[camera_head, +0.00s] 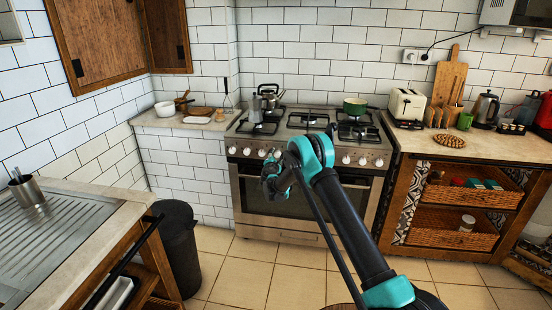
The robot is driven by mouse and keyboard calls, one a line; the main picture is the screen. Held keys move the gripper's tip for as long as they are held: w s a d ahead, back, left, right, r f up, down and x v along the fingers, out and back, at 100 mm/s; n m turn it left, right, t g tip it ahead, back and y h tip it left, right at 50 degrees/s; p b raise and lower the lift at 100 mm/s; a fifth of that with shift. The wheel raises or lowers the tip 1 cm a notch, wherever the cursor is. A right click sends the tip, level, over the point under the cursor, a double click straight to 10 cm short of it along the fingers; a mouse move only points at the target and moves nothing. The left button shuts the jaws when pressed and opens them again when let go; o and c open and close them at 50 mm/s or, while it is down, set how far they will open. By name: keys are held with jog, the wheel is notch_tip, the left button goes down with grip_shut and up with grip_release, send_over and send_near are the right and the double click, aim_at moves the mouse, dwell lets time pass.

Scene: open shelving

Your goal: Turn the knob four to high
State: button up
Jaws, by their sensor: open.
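The stove (305,130) stands against the back wall, with a row of round white knobs along its front panel. Several knobs show left of my arm, such as the leftmost knob (232,149), and others show right of it, such as the rightmost knob (378,162). My arm hides the middle of the panel, and I cannot tell which knob is number four or how each is set. My gripper (270,180) is dark, small in view and partly hidden by my arm. It appears in front of the oven, just below the left knobs, open with nothing seen in it.
A green pot (355,106) and a kettle (269,96) stand on the hob. A wooden counter with baskets (455,230) is at right. A black bin (178,245) and sink counter (70,235) are at left. Tiled floor before the stove is clear.

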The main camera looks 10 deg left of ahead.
jog(key=s+r, duration=0.1)
jog(key=s, duration=1.1)
jog(key=shift+r, duration=0.15)
